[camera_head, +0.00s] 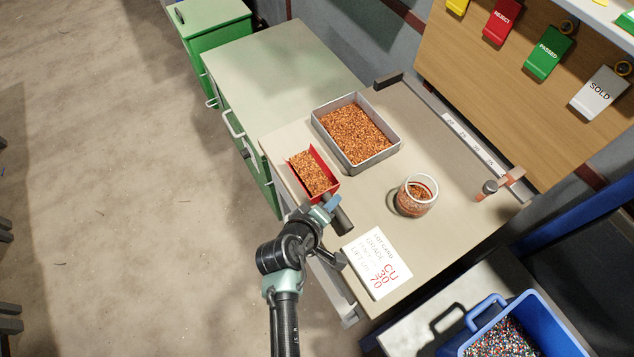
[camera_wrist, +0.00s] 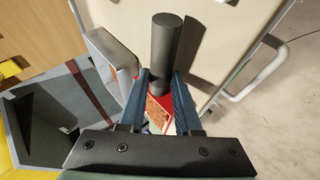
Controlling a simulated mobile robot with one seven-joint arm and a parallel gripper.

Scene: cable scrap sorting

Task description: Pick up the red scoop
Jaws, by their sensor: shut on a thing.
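The red scoop (camera_head: 326,160) holds copper-coloured granules (camera_head: 312,174) and is near the left edge of the worktop in the head view. Its dark handle (camera_head: 341,216) points toward the front. My gripper (camera_head: 329,203) is at the handle, close behind the scoop's body. In the wrist view the black handle (camera_wrist: 165,52) passes between the two blue fingers of my gripper (camera_wrist: 160,95), which are shut on it. A strip of the red scoop body (camera_wrist: 175,103) and its granules shows between the fingers. I cannot tell whether the scoop touches the worktop.
A grey tray of granules (camera_head: 396,147) stands behind the scoop. A glass jar (camera_head: 415,197) is to the right. A white card (camera_head: 377,263) with writing lies at the front of the worktop (camera_head: 452,228). A blue crate (camera_head: 547,320) is at lower right.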

